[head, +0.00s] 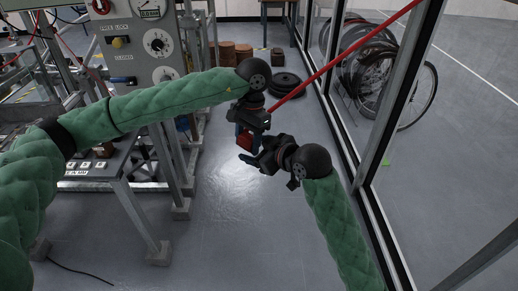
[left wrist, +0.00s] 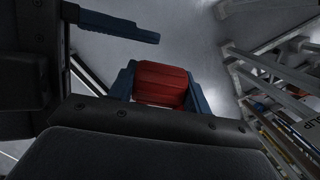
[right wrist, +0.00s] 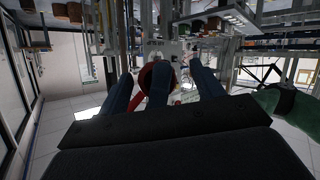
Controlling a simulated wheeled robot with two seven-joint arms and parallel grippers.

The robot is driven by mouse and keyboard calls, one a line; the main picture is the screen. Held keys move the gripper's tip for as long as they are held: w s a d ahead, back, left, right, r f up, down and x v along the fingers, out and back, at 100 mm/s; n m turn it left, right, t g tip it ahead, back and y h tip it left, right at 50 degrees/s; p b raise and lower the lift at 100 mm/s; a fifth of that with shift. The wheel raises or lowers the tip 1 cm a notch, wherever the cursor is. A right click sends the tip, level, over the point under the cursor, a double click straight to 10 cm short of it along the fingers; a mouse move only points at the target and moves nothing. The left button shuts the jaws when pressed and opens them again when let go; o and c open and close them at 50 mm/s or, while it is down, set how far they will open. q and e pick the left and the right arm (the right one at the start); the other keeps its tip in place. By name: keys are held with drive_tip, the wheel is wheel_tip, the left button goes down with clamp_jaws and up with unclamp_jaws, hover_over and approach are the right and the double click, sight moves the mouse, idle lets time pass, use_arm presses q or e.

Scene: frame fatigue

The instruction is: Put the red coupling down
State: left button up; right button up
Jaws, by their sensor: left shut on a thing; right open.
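The red coupling (left wrist: 160,84) is a ribbed red cylinder between the two blue fingers of my left gripper (head: 243,139), which is shut on it. It is held in the air above the grey floor. My right gripper (head: 258,160) is open, just below and right of the left one in the head view. In the right wrist view, a blue finger of the left gripper and part of the red coupling (right wrist: 146,76) show between the right gripper's spread fingers. I cannot tell whether the right fingers touch anything. In the head view the coupling is mostly hidden.
A grey control panel (head: 152,45) with dials and a metal-legged bench (head: 125,190) stand left. A red diagonal bar (head: 345,50) crosses behind the grippers. Dark discs (head: 286,84) lie on the floor at the back. A glazed partition and bicycle wheels (head: 385,75) are right. The middle floor is clear.

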drive_tip(key=shift+c, duration=0.5)
drive_tip(key=shift+s, duration=0.1)
drive_tip(key=c, duration=1)
drive_tip(key=shift+a, duration=0.1)
use_arm(q)
drive_tip(key=o, duration=1)
use_arm(e)
drive_tip(key=shift+c, duration=0.4)
use_arm(q)
drive_tip(key=shift+o, duration=0.2)
drive_tip(key=shift+r, duration=0.15)
